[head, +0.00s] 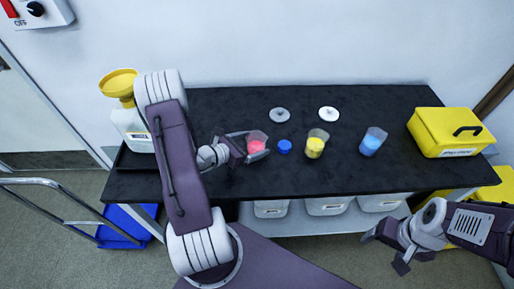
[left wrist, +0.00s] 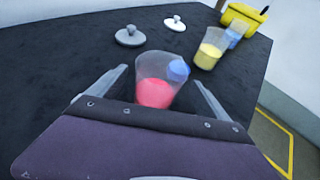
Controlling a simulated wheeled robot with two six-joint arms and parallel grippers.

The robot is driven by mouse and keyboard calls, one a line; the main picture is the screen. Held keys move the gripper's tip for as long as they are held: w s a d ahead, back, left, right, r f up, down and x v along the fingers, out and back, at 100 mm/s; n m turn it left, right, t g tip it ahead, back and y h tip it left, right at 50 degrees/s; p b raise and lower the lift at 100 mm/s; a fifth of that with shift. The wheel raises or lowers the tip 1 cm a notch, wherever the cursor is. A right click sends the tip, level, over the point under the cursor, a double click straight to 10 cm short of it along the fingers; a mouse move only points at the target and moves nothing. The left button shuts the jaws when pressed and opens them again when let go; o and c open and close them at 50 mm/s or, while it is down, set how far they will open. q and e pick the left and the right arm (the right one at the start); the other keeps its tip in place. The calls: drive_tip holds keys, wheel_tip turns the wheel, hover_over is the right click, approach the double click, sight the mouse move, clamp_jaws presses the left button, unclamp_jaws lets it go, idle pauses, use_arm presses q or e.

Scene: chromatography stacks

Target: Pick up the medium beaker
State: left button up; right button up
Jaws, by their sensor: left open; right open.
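Three clear beakers stand in a row on the black table: one with red liquid (head: 256,142), one with yellow liquid (head: 315,145), one with blue liquid (head: 373,142). I cannot tell for sure which is the medium beaker. My left gripper (head: 253,146) is open, with its fingers on either side of the red beaker. In the left wrist view the red beaker (left wrist: 155,92) stands upright between the two fingers, apart from the right one. My right gripper (head: 386,244) is open and empty, in front of the table at the lower right.
A small blue object (head: 285,147) sits just right of the red beaker. A grey lid-like disc (head: 280,115) and a white one (head: 328,114) lie behind. A yellow case (head: 450,132) is at the right end. A jug with a yellow funnel (head: 118,83) is at the left.

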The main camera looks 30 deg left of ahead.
sight(263, 138)
use_arm(q)
drive_tip(key=x, duration=0.5)
drive_tip(key=shift+a, duration=0.15)
drive_tip(key=c, duration=1.7)
drive_tip(key=shift+r, duration=0.8)
wheel_tip(263, 138, up, 3)
drive_tip(key=shift+f+p, duration=0.1)
drive_tip(key=shift+p, duration=0.25)
drive_tip(key=s+d+r+p, duration=0.5)
drive_tip(key=d+p, duration=0.5)
drive_tip(key=p, duration=0.2)
drive_tip(key=shift+d+r+p, duration=0.3)
drive_tip(key=shift+r, duration=0.55)
